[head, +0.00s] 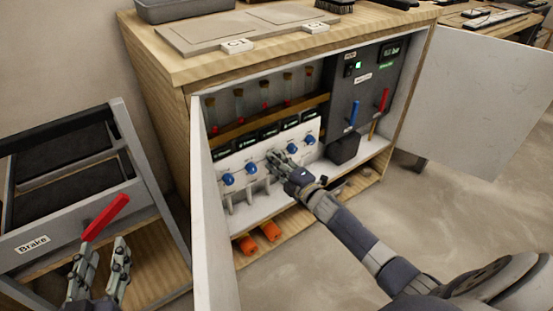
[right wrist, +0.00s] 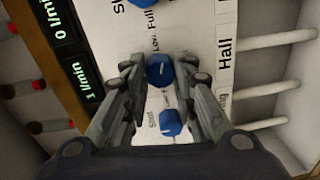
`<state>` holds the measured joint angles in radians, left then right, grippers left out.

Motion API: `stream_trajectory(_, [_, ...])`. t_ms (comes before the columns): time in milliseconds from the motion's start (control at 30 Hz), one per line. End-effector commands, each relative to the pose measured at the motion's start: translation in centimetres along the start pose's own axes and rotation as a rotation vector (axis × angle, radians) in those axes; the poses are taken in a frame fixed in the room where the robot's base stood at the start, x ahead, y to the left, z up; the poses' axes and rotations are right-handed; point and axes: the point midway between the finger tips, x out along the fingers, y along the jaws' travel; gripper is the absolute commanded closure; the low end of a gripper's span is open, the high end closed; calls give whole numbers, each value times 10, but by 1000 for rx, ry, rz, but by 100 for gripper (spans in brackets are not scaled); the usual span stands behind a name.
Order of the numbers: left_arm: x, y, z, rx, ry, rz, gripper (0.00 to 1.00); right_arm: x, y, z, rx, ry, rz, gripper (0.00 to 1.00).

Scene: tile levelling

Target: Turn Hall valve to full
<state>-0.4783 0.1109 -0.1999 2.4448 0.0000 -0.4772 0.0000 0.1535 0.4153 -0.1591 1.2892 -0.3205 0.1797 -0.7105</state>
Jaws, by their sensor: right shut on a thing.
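The white valve panel (head: 237,160) in the open cabinet has a row of blue knobs. My right gripper (head: 276,158) reaches to the middle of this row. In the right wrist view its fingers (right wrist: 160,75) are shut on a blue knob (right wrist: 160,69) with a white mark. The Hall label (right wrist: 225,45) lies just to the right of that knob. The words Low and Full are printed above it, and Shut below. Another blue knob (right wrist: 171,123) shows lower between the fingers. My left gripper (head: 101,269) is open and empty, below the red brake lever (head: 105,217).
Dark flow displays (right wrist: 80,72) sit above the knobs; 0 l/min and 1 l/min are readable. White pipes (right wrist: 278,82) stick out below. Blue (head: 353,113) and red (head: 383,100) levers are at the right. The cabinet doors (head: 486,95) stand open. Orange cylinders (head: 270,231) lie below the panel.

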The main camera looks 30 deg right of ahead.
Motion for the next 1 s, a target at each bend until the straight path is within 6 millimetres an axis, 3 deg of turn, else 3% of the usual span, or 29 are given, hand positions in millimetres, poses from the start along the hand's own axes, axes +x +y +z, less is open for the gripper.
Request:
stream_trajectory(200, [-17,-8,53,2,-286,-17,60,0,2,0,206,7,-2,99])
stream_trajectory(500, [-57,-16,110,0,-609,-37,60,-1,1,1,490,16,0,99])
stream_trajectory(700, [-86,-19,134,-4,-776,-47,60,0,1,1,679,24,1,99])
stream_trajectory(1000, [-120,-23,154,-8,-943,-57,60,-1,1,2,964,35,4,99])
